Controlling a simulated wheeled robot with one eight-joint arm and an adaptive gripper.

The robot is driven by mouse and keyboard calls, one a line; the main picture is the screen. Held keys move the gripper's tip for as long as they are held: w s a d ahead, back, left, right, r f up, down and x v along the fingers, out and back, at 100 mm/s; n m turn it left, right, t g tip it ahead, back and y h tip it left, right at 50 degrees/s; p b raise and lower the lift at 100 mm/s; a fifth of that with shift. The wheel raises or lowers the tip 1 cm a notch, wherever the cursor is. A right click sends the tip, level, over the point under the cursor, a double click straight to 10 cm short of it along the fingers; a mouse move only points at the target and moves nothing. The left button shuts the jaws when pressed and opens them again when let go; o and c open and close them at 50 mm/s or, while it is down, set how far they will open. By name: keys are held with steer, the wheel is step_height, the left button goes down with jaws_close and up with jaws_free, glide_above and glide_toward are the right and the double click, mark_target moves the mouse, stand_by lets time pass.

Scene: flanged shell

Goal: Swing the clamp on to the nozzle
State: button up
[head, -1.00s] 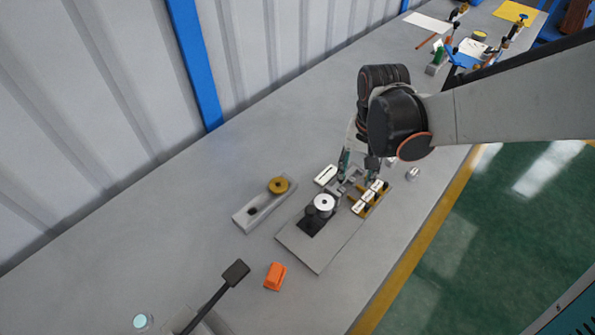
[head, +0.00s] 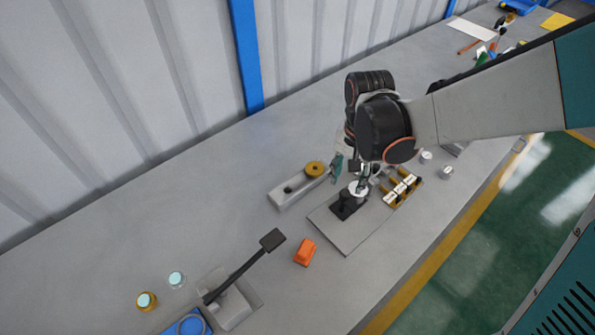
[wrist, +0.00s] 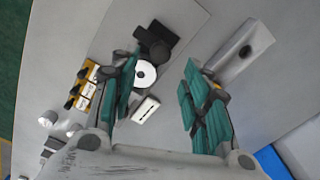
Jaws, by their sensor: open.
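A white-topped round part (head: 357,189) stands beside a black block (head: 347,205) on a flat grey plate (head: 342,232). In the wrist view the white disc (wrist: 144,74), with a dark centre hole, and the black block (wrist: 156,40) also show. I cannot tell which piece is the clamp and which is the nozzle. My gripper (head: 350,174) is open and empty, low above the far edge of the white part. In the wrist view my gripper (wrist: 162,64) has its teal fingers apart, the left one beside the disc and partly over its near side.
A yellow rack (head: 401,190) with several white-labelled pieces stands right. An orange block (head: 305,253) and a black-padded lever (head: 262,249) are nearer. Bare table lies left.

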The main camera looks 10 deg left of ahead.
mark_target(346, 191)
step_height(346, 191, down, 6)
steer(key=b, duration=0.3)
jaws_close()
